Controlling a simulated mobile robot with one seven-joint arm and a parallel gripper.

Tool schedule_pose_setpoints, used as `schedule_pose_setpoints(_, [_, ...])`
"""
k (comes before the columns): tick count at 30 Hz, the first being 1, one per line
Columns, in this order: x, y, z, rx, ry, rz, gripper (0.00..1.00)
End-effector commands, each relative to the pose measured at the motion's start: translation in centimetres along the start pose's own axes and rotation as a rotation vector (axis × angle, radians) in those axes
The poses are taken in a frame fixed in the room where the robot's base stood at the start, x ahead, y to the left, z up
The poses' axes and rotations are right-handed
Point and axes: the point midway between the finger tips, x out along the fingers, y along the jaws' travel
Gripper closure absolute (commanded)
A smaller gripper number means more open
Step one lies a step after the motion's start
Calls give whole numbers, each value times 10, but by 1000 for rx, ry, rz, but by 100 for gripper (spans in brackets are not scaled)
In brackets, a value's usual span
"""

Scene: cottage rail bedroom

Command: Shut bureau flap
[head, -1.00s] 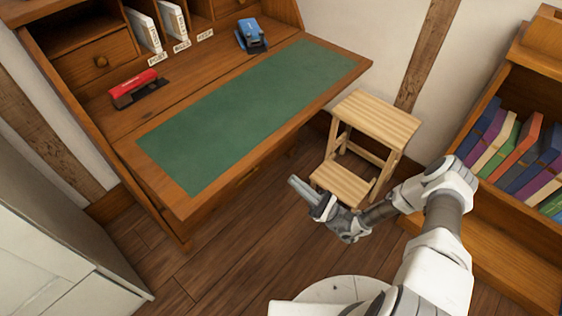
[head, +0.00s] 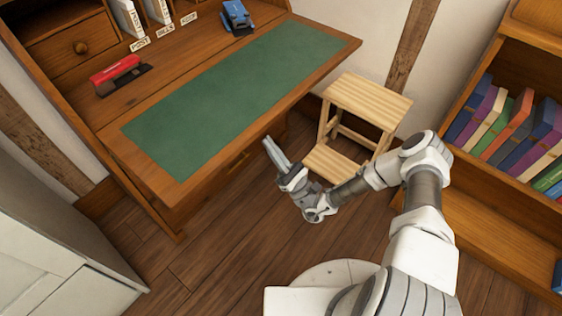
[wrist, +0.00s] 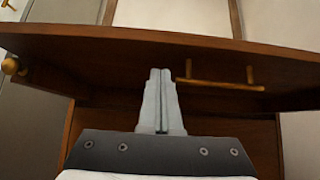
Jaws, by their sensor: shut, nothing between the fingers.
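The bureau flap (head: 130,170) is lowered and lies open, with its green inset panel (head: 215,105) facing up. It belongs to the wooden bureau (head: 58,75). My gripper (head: 268,143) is shut and empty, in front of the flap's front edge and seemingly a little below it. In the wrist view, my gripper (wrist: 160,75) points at the bureau's front. The flap's edge and underside (wrist: 110,50) span the picture above and beyond the fingertips. A brass bar handle (wrist: 220,82) shows right of the fingers. I cannot tell whether the fingers touch anything.
A red stapler (head: 115,75) and a blue object (head: 236,16) rest on the bureau behind the green panel. A wooden step stool (head: 368,98) stands right of the flap. A bookcase (head: 475,205) is at the right, a pale cabinet (head: 50,255) at the left.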

Motion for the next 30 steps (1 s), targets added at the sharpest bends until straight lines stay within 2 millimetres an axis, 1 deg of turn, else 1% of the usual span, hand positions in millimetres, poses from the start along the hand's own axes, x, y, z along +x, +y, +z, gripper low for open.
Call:
schedule_pose_setpoints(1, [4,-1,6,-1,1,1,100])
schedule_pose_setpoints(3, [10,0,12,0,1,1,100])
schedule_pose_setpoints(9, [19,-1,21,-1,1,0,100])
schedule_pose_setpoints(23, [21,-1,24,-1,4,-1,100])
schedule_pose_setpoints(26, [22,-2,27,-1,15,-1,100])
schedule_pose_setpoints(30, [27,-4,37,-2,52,-1,100])
